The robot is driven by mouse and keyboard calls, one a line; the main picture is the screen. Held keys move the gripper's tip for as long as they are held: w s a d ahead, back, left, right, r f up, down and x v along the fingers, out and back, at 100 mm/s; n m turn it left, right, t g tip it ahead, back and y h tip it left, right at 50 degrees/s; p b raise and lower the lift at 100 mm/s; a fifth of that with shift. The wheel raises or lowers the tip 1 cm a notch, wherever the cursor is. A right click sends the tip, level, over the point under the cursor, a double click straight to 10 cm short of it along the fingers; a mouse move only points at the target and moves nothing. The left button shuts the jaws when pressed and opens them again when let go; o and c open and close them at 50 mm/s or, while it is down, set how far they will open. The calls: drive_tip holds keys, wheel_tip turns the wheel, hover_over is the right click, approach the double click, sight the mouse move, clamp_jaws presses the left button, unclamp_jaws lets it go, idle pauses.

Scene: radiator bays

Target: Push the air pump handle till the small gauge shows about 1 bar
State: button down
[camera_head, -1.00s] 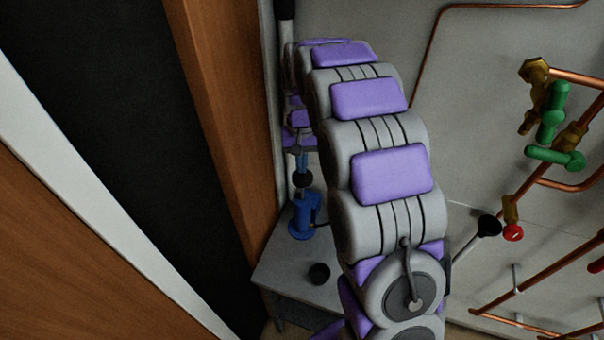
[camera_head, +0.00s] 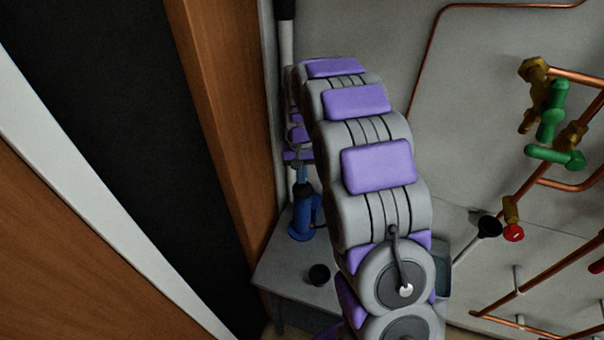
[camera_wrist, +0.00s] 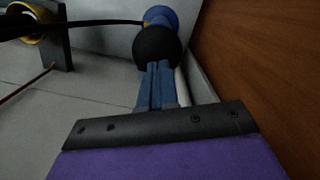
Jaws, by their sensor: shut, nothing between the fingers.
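The blue air pump (camera_head: 302,218) stands upright on a grey bench, left of my arm in the head view. In the wrist view its blue body (camera_wrist: 161,16) shows beyond the black ball-shaped handle knob (camera_wrist: 157,46). My gripper (camera_wrist: 158,66) is shut and empty, its blue-grey fingertips at the knob, seemingly touching it.
A small black round object (camera_head: 319,274) sits on the bench (camera_head: 290,267) near the pump. A wooden panel (camera_head: 222,110) stands close on the left. Copper pipes with green valves (camera_head: 551,112) and a red-capped part (camera_head: 512,233) are at right. A black hose (camera_wrist: 100,22) crosses behind the knob.

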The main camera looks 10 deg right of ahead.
drive_tip(key=shift+w+d+r, duration=0.1)
drive_tip(key=shift+w, duration=0.5)
drive_tip(key=shift+w+d+r, duration=0.1)
drive_tip(key=shift+w, duration=0.45)
drive_tip(key=shift+r, duration=0.1)
wheel_tip(320, 180, up, 17)
drive_tip(key=w+p, duration=0.1)
drive_tip(key=w, duration=0.1)
drive_tip(key=shift+d, duration=0.15)
idle(0.6)
drive_tip(key=shift+s, duration=0.1)
